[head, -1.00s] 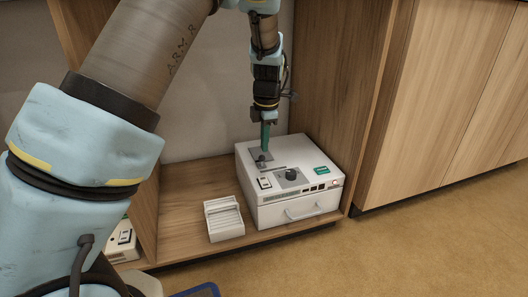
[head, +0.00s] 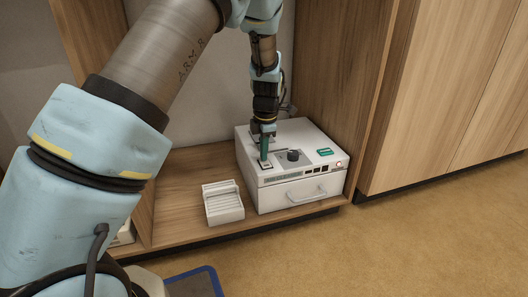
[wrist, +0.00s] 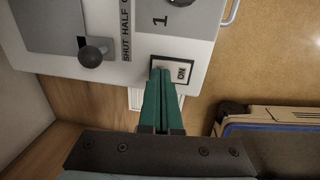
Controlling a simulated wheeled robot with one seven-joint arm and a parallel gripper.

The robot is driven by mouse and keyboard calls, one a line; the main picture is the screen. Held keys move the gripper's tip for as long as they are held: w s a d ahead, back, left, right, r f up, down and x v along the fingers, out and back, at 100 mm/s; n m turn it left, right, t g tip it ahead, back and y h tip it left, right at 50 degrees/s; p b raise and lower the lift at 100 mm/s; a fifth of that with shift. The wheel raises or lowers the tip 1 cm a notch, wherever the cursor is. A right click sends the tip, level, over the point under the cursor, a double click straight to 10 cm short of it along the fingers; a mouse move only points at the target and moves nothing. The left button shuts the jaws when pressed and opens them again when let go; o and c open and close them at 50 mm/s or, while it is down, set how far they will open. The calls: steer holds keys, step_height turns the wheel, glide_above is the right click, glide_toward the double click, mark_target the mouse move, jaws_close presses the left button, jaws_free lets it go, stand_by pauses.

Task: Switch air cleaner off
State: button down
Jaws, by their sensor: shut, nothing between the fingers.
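The air cleaner appears to be the white box (head: 300,192) on the low wooden shelf, with a handle on its front and controls on top. Its rocker switch (wrist: 184,71), in a dark frame, shows the word ON in the wrist view. My gripper (head: 264,160) is shut and empty, pointing down, with its green fingertips at the switch. In the wrist view the fingertips (wrist: 162,72) overlap the switch's left part; I cannot tell whether they touch it. The fingers hide part of the switch.
A dark round dial (head: 293,155) and a green display (head: 325,152) are on the box top. A ball-topped lever (wrist: 93,56) stands beside "SHUT HALF" lettering. A white ribbed holder (head: 222,203) is left of the box. Cabinet walls flank the shelf. A blue-edged mat (head: 195,284) lies on the floor.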

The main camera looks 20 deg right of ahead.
steer(key=shift+r+p, duration=0.1)
steer(key=shift+p, duration=0.45)
steer(key=shift+w+p, duration=0.1)
steer(key=shift+p, duration=0.3)
steer(key=shift+f+b, duration=0.25)
steer(key=shift+b, duration=0.05)
steer(key=shift+s+a+r+p, duration=0.1)
steer(key=shift+s+r+p, duration=0.1)
steer(key=shift+s+p, duration=0.6)
